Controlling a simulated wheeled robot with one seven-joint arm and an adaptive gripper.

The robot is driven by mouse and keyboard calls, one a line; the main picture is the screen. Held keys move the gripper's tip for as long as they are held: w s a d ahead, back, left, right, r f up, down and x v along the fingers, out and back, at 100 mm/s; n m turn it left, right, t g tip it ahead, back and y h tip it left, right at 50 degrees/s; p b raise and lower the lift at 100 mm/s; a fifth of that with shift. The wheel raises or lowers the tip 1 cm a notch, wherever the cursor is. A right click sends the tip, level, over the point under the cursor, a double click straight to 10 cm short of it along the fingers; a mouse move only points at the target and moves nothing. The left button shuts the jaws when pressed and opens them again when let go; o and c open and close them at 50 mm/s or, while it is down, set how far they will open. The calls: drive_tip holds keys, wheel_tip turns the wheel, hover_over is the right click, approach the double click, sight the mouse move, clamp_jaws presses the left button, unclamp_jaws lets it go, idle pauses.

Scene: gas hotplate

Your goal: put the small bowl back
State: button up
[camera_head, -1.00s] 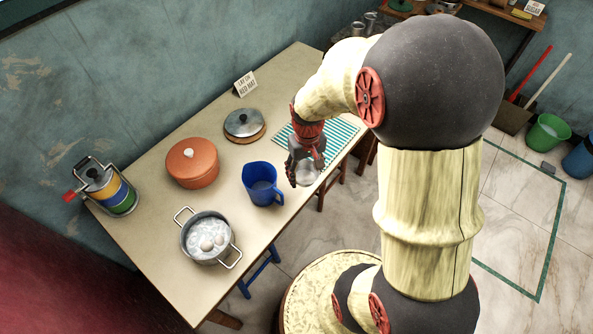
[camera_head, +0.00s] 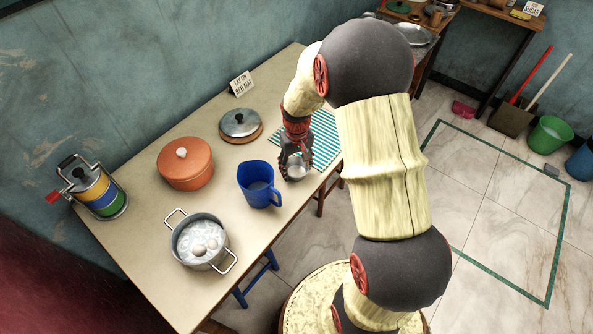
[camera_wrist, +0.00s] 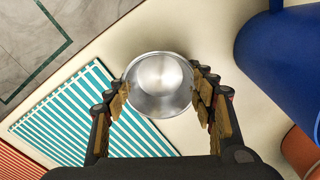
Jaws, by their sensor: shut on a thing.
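The small bowl (camera_wrist: 160,82) is shiny metal and sits between my gripper's fingers in the wrist view. In the head view the small bowl (camera_head: 297,172) shows under my gripper (camera_head: 292,160), near the table's front edge. My gripper (camera_wrist: 160,100) is shut on the bowl, with a finger against each side. The bowl looks roughly upright, its inside facing the wrist camera. I cannot tell whether its base touches the table. A teal-and-white striped mat (camera_head: 325,140) lies just behind and right of it; the mat (camera_wrist: 75,125) also shows in the wrist view.
A blue jug (camera_head: 256,187) stands close left of the bowl. A small sign (camera_head: 241,83) stands at the back.

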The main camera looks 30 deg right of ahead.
drive_tip(key=shift+f, duration=0.1)
drive_tip(key=o, duration=1)
drive_tip(key=shift+f, duration=0.1)
drive_tip(key=shift+o, duration=0.6)
wheel_tip(320, 180, up, 13)
drive_tip(key=p, duration=0.5)
wheel_tip(320, 180, up, 8)
drive_tip(key=t, duration=0.1)
hover_over(296, 173)
drive_tip(key=s+a, duration=0.2)
drive_tip(key=a, duration=0.2)
drive_tip(key=s+a+r+n+t, duration=0.1)
drive_tip(key=s+a+r+t, duration=0.1)
drive_tip(key=s+a+r, duration=0.3)
drive_tip(key=s+a+r+n+t, duration=0.1)
drive_tip(key=s+a+r, duration=0.4)
drive_tip(key=s, duration=0.8)
wheel_tip(296, 173, up, 4)
drive_tip(key=shift+f+t, duration=0.15)
drive_tip(key=shift+t, duration=0.65)
